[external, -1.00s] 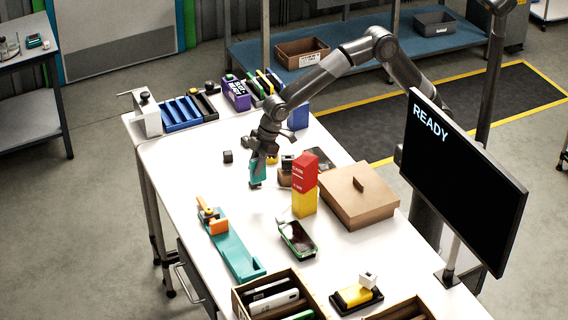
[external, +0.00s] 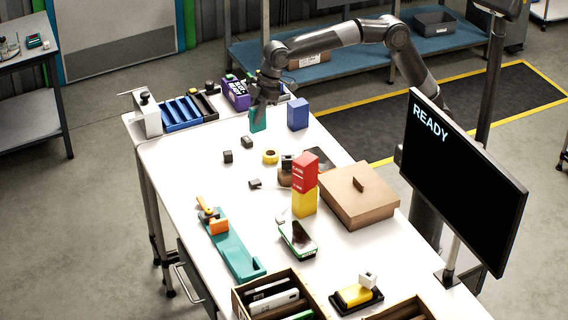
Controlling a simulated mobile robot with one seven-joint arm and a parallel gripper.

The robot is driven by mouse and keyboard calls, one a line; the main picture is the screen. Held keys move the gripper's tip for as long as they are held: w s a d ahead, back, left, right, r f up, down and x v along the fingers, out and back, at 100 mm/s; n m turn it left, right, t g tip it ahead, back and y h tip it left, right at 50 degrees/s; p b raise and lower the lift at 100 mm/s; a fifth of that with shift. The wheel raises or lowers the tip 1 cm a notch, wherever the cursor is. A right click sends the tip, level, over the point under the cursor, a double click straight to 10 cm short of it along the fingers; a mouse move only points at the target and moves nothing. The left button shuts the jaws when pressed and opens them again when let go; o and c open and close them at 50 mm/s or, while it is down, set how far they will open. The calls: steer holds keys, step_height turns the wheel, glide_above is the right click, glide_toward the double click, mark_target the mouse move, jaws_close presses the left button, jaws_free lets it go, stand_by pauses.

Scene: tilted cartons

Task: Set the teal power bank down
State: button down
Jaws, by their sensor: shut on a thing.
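The teal power bank (external: 258,122) is upright at the far part of the white table, left of a blue box. My gripper (external: 262,106) is above it, with its fingers around the upper part, shut on it. Whether the power bank's lower end touches the table cannot be told from this view. The fingertips are small and partly hidden.
The blue box (external: 298,114) stands close on the right. A purple carton (external: 236,94) and a blue rack (external: 181,113) are at the back left. Small dark blocks (external: 247,141) and a yellow tape roll (external: 270,157) lie nearer.

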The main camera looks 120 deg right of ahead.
step_height(320, 180, up, 5)
steer(key=shift+f, duration=0.15)
steer(key=s+a+n+y, duration=0.1)
steer(key=s+a+n, duration=0.25)
steer(key=a, duration=0.85)
steer(key=s+a+n+g+y, duration=0.15)
steer(key=s+a, duration=0.25)
steer(key=a, duration=0.8)
steer(key=s+a+n, duration=0.3)
steer(key=s+a, duration=0.1)
steer(key=a, duration=0.9)
step_height(320, 180, down, 18)
steer(key=shift+s+a+f, duration=0.2)
steer(key=shift+a+f, duration=1.7)
steer(key=shift+a, duration=0.05)
steer(key=shift+s+a+f, duration=0.2)
steer(key=shift+a+f, duration=1.7)
steer(key=shift+a, duration=0.05)
steer(key=shift+s+a+f, duration=0.2)
steer(key=shift+a+f, duration=1.7)
steer(key=shift+a, duration=0.05)
steer(key=shift+f, duration=0.1)
